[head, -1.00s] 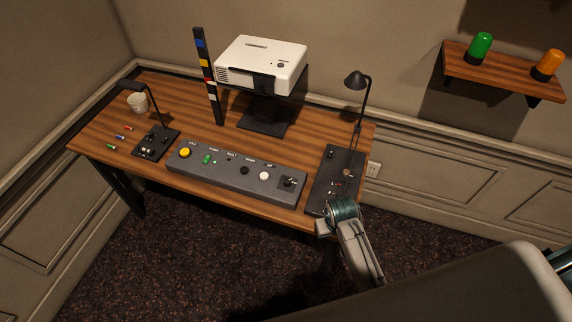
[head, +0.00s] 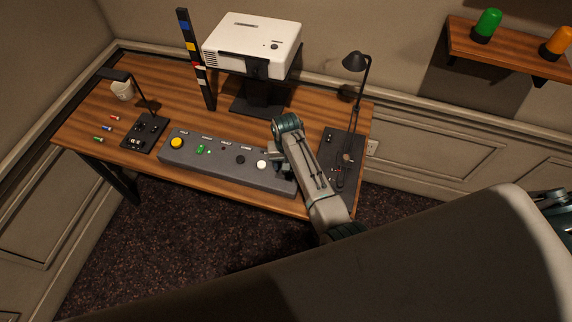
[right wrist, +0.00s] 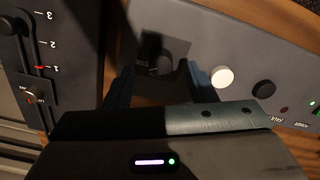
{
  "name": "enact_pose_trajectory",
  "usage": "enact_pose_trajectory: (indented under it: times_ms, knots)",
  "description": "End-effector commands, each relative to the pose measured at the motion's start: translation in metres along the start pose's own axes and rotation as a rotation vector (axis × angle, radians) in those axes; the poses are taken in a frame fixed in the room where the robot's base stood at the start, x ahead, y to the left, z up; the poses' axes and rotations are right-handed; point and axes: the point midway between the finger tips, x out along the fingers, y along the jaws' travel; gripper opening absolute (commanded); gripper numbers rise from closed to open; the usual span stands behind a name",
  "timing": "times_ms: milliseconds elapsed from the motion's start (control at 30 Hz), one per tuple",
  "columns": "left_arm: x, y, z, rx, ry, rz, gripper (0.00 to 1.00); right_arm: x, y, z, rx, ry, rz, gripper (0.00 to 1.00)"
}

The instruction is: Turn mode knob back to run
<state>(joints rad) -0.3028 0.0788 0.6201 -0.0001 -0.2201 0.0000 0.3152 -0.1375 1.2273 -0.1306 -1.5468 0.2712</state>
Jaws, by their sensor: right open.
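The grey control box (head: 215,171) lies along the front of the desk. A round black knob (head: 241,160), which may be the mode knob, sits left of the white button (head: 262,165); its pointer is too small to read. In the right wrist view, the black knob (right wrist: 264,90) lies right of the white button (right wrist: 222,77), outside my fingers. My right gripper (right wrist: 158,80) is open over the box end, with a dark square fitting (right wrist: 160,58) between its fingers. Contact cannot be told. In the head view my right arm hides that end. My left gripper is not in view.
A dark slider panel (head: 343,150) and a lamp (head: 356,62) stand right of the box. A projector (head: 252,42) on a stand is behind it.

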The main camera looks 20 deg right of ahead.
Motion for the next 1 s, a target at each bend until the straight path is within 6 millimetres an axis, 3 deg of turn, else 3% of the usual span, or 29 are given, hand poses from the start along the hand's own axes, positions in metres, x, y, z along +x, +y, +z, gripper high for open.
enact_pose_trajectory:
  times_ms: [167,500,667,1000]
  knots:
    - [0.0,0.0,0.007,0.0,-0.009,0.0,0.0,0.0,0.0,0.0,0.23,0.001,0.0,0.51]
    - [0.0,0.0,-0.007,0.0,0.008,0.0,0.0,0.0,0.001,0.0,0.676,0.001,0.0,0.51]
    - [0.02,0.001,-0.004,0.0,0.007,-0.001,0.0,0.006,0.0,0.0,0.877,0.002,-0.002,0.51]
    - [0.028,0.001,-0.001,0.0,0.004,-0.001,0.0,0.024,0.0,0.0,0.895,0.002,-0.001,0.51]
